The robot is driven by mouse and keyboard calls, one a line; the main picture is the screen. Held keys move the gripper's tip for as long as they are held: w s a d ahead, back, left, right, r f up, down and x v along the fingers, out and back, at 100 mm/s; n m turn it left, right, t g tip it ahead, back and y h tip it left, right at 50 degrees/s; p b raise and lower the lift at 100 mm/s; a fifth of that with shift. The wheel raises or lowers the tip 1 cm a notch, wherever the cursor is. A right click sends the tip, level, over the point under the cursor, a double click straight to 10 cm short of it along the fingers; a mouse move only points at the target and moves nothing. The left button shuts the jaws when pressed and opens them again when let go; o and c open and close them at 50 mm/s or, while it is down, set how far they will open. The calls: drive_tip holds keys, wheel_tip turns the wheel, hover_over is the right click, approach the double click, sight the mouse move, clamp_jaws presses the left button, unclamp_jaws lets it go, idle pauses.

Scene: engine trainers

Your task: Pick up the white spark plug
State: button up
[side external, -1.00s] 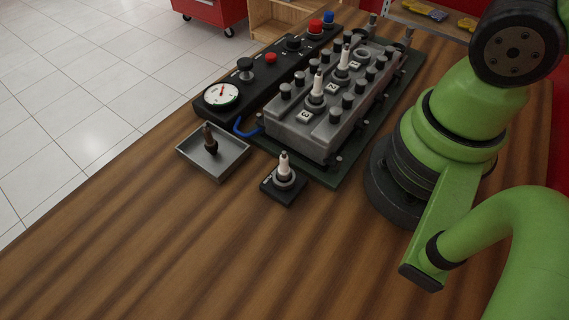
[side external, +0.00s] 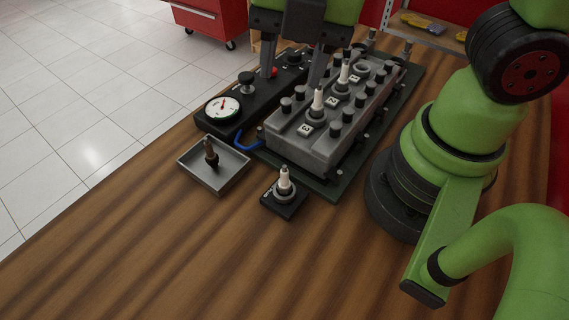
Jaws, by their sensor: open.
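A white spark plug (side external: 284,181) stands upright in a small black holder (side external: 287,209) on the table in front of the engine block. More white-topped plugs stand in the grey engine block (side external: 304,148), one beside the number 3 label (side external: 318,101) and one beside the number 2 label (side external: 344,73). My gripper (side external: 290,80) hangs at the top centre, pointing down with its fingers apart and nothing between them. It is over the black panel and the block's left side, behind the holder. Its height above them is hard to tell.
A grey tray (side external: 226,181) holds a dark plug (side external: 210,152). The black panel (side external: 222,127) carries a gauge and knobs, with a blue hose (side external: 243,143) beside it. Several black posts rise from the block. The wooden table (side external: 170,260) is clear in front.

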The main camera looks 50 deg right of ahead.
sight(284, 166)
drive_tip(key=a+f+n, duration=0.1)
drive_tip(key=f+n, duration=0.1)
drive_tip(key=n, duration=0.1)
drive_tip(key=a+f+n+g, duration=0.1)
drive_tip(key=f+n, duration=0.1)
drive_tip(key=n, duration=0.1)
drive_tip(key=a+f+n+h, duration=0.1)
drive_tip(key=n, duration=0.3)
drive_tip(key=shift+s+f, duration=0.4)
wheel_tip(284, 166, down, 4)
drive_tip(key=shift+s+a+f, duration=0.1)
drive_tip(key=shift+s+f, duration=0.05)
drive_tip(key=shift+f, duration=1.2)
drive_tip(key=shift+s+a+f, duration=0.1)
drive_tip(key=shift+f, duration=1.25)
clamp_jaws()
